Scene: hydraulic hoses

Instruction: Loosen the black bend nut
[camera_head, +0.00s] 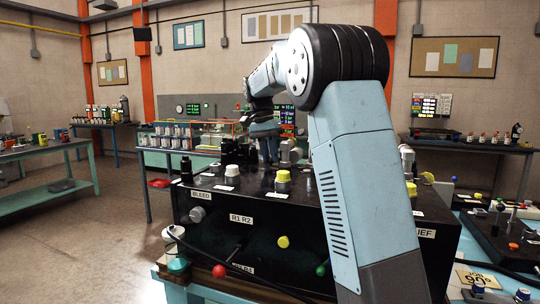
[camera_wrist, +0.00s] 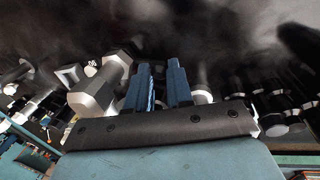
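My gripper (camera_wrist: 161,84) shows two blue fingers standing apart in the wrist view, with only dark, blurred background between them. In the head view my gripper (camera_head: 267,146) is low over the back of the black bench block, among the fittings. Several black fittings (camera_head: 236,152) stand just left of it there. I cannot tell which of them is the black bend nut. In the wrist view a pale grey hex fitting (camera_wrist: 104,82) is close to the left finger. Dark fittings with pale ends (camera_wrist: 272,117) are at the right, apart from the fingers.
The black block (camera_head: 265,236) carries yellow caps (camera_head: 283,176), a red knob (camera_head: 219,271) and a black hose along its front. A green bench (camera_head: 50,190) stands at left. The floor between is clear.

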